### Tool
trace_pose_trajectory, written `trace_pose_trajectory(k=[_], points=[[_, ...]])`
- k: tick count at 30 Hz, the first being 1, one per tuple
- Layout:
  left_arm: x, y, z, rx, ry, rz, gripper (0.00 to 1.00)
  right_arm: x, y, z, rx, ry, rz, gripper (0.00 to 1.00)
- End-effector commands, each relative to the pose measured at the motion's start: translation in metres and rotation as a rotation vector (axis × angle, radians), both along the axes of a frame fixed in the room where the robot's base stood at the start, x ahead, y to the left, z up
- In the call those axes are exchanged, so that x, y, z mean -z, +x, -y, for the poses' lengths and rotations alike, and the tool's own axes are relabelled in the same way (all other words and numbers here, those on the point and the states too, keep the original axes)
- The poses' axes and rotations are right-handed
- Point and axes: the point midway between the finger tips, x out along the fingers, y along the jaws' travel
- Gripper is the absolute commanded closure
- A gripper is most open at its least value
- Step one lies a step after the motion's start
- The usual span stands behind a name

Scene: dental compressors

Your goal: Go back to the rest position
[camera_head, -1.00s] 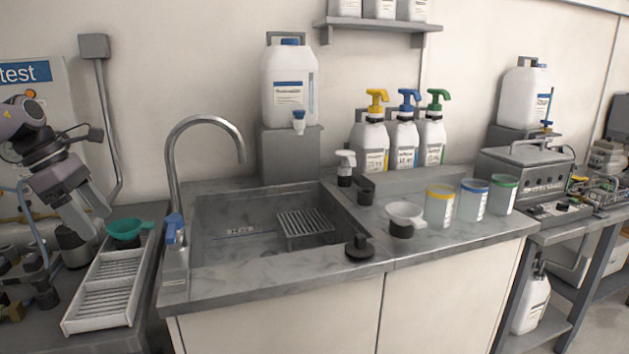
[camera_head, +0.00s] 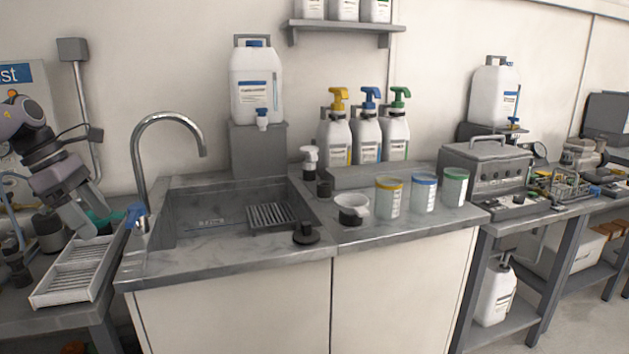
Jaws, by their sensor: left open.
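My left gripper (camera_head: 90,216) is at the far left of the head view, with its two fingers pointing down and apart. It is open, with nothing seen between the fingers. It shows in front of a teal funnel (camera_head: 104,222) and above the far end of a white slatted tray (camera_head: 72,275); I cannot tell whether it touches either. The funnel is partly hidden. My right gripper is not in view.
A grey counter holds a sink (camera_head: 235,214) with a tall tap (camera_head: 140,180). Yellow-, blue- and green-rimmed cups (camera_head: 389,198) and a white funnel (camera_head: 352,207) stand to its right. Pump bottles (camera_head: 366,140) stand behind. A metal device (camera_head: 487,172) is farther right.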

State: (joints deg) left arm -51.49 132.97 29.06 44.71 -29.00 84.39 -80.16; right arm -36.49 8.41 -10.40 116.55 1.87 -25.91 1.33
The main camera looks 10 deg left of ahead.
Motion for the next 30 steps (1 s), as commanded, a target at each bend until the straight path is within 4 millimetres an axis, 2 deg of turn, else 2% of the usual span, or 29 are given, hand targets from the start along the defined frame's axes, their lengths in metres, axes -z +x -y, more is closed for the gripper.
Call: trace_pose_trajectory(k=[3, 8, 15, 18, 23, 26, 30], points=[[0.017, -0.013, -0.026, -0.128, -0.066, 0.01, 0.23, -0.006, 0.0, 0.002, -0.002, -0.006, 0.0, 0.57], [0.05, -0.034, -0.06, -0.346, -0.183, 0.025, 0.23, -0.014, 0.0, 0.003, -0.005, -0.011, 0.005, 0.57], [0.117, -0.081, -0.097, -0.75, -0.421, 0.021, 0.23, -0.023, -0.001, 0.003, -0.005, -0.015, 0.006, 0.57], [0.147, -0.101, -0.103, -0.917, -0.529, 0.007, 0.23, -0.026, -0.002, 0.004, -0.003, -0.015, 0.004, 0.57], [0.191, -0.132, -0.1, -1.172, -0.698, -0.029, 0.23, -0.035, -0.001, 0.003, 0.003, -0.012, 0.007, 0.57], [0.22, -0.153, -0.091, -1.342, -0.817, -0.065, 0.23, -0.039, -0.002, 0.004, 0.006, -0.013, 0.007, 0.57], [0.258, -0.18, -0.067, -1.588, -0.999, -0.138, 0.23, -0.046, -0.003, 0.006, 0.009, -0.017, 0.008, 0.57]])
